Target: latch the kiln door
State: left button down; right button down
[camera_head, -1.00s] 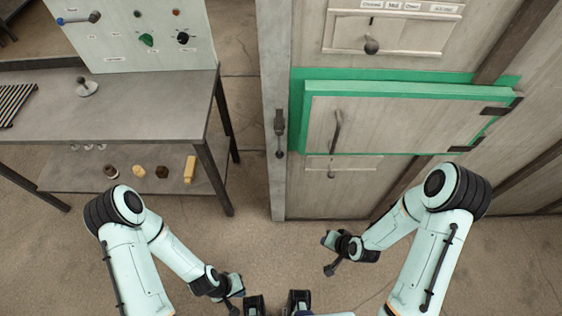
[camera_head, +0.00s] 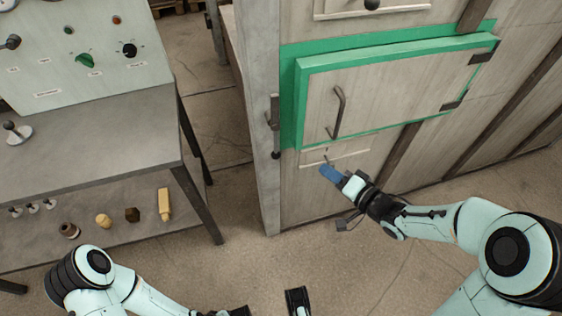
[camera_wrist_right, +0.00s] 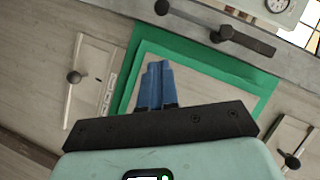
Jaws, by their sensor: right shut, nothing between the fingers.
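The kiln door (camera_head: 400,88) is a pale panel edged in green, with a dark bar handle (camera_head: 339,112). It lies against its green surround (camera_head: 288,95); I cannot tell if it is fully seated. The dark latch (camera_head: 274,112) hangs down along the post left of the door, not across it. In the right wrist view the latch (camera_wrist_right: 245,40) lies beyond the green edge. My right gripper (camera_head: 323,169), with blue fingers, is shut and empty, below the handle and right of the latch. My left arm is at the bottom left, its fingers not clearly shown.
A grey workbench (camera_head: 95,145) stands left, with a control panel (camera_head: 85,50) on it and several small objects on its lower shelf. A small plate (camera_head: 335,153) is below the door. Open floor (camera_head: 240,265) lies before the kiln.

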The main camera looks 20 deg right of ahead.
pick_arm(q)
jog(key=shift+a+f, duration=0.2)
pick_arm(e)
jog(key=shift+s+a+r, duration=0.1)
jog(key=shift+a+r, duration=0.05)
jog(key=shift+r, duration=0.25)
